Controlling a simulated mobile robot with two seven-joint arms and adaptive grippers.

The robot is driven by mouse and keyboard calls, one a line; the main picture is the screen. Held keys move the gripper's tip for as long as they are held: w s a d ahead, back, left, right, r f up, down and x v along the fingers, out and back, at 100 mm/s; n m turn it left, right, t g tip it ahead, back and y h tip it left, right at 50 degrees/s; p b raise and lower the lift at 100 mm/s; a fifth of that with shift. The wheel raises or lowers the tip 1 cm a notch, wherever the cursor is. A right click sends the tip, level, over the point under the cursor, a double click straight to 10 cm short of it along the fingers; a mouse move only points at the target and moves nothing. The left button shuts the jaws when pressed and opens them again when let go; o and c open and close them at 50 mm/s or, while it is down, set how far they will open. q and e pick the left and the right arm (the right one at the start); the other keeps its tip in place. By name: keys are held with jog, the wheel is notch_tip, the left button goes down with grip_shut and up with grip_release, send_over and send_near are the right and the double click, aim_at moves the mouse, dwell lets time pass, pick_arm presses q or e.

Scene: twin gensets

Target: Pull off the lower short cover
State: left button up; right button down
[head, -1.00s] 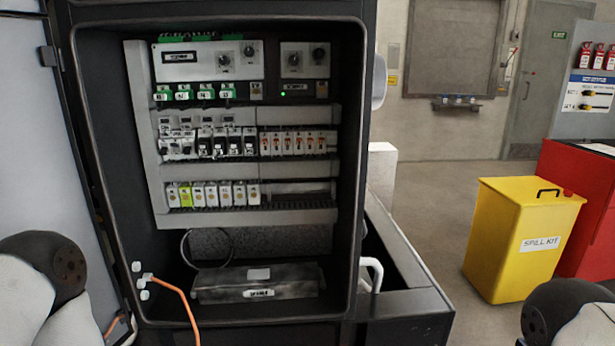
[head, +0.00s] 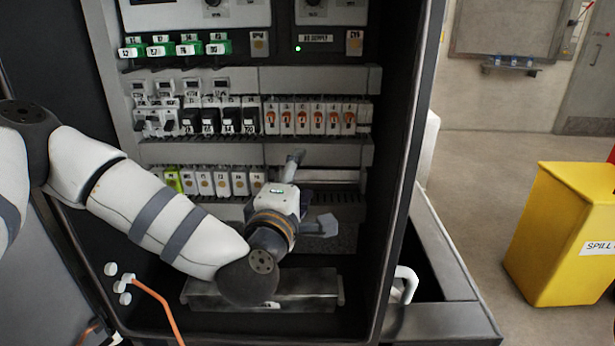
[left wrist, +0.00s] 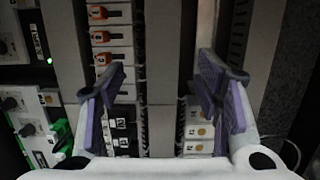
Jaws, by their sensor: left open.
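The lower short cover appears to be the right-hand piece of the grey duct strip (head: 338,153) just below the orange-marked breakers. In the left wrist view this strip (left wrist: 163,50) runs upright between the fingers. My left gripper (head: 308,196) is open in front of the panel, one finger above the other, near the right end of the lower terminal row. In the left wrist view the open fingers (left wrist: 163,80) lie on either side of the strip, with nothing held. Whether they touch anything cannot be told. My right gripper is out of view.
Orange-marked breakers (head: 318,117) sit above the strip, and white terminal blocks (head: 222,183) lie below left. A similar grey strip (head: 318,79) runs higher up. A dark box (head: 312,290) sits at the cabinet bottom. An orange cable (head: 160,300) hangs lower left.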

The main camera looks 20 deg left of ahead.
aim_at(311, 154)
pick_arm(q)
jog(key=w, duration=0.2)
jog(key=w+b, duration=0.1)
jog(key=w, duration=0.2)
jog(key=w+b, duration=0.1)
jog(key=w, duration=0.2)
jog(key=shift+a+f, duration=0.25)
jog(key=shift+f, duration=0.05)
jog(key=shift+w+a+r+b, duration=0.1)
jog(key=shift+w+r+b, duration=0.15)
jog(key=shift+w, duration=0.3)
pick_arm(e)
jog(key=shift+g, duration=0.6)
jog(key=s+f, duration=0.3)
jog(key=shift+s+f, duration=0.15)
pick_arm(q)
jog(key=shift+f, duration=0.1)
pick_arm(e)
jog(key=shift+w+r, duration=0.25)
pick_arm(q)
grip_shut()
